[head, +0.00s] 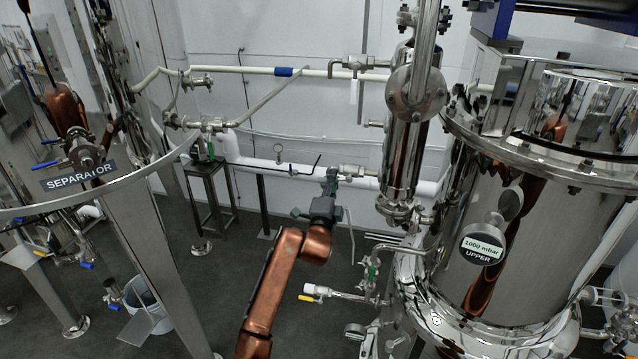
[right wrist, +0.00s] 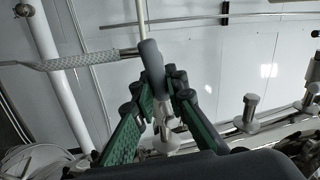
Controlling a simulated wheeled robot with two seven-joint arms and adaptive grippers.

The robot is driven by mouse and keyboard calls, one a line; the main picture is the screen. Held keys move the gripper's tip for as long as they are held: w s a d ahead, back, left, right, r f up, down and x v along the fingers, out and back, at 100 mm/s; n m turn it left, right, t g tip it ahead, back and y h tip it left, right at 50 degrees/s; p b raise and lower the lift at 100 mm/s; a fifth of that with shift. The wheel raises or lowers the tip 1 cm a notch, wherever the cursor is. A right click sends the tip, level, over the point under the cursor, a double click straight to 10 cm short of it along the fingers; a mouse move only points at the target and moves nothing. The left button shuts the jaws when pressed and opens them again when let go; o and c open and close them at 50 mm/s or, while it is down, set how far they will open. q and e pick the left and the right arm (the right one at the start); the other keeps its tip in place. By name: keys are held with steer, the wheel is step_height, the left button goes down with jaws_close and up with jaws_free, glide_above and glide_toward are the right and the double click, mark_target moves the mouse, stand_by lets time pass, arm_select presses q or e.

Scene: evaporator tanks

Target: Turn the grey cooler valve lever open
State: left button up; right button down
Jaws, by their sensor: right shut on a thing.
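My right gripper (head: 331,182) reaches up to the pipework left of the tall cooler column (head: 402,150). In the right wrist view its green-and-black fingers (right wrist: 168,82) are closed around a grey lever (right wrist: 150,62). The lever's rounded upper end sticks out above the fingertips, close to a braided hose (right wrist: 85,60). The lower part of the lever and its valve body are partly hidden by the fingers. In the head view the lever is too small and covered to make out. My left gripper does not show.
A large shiny tank (head: 540,225) with a 1000 mbar gauge (head: 482,245) stands at the right. A yellow-handled valve (head: 309,290) sits low beside it. White pipes (head: 260,165) run along the wall.

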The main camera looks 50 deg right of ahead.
steer(key=shift+r+m+g, duration=0.3)
steer(key=shift+r+m, duration=0.25)
steer(key=shift+m, duration=0.75)
steer(key=shift+r+h, duration=0.1)
steer(key=shift+h, duration=0.2)
steer(key=c, duration=2)
jaws_free()
steer(key=shift+o, duration=0.5)
steer(key=v, duration=0.7)
steer(key=shift+a, duration=0.3)
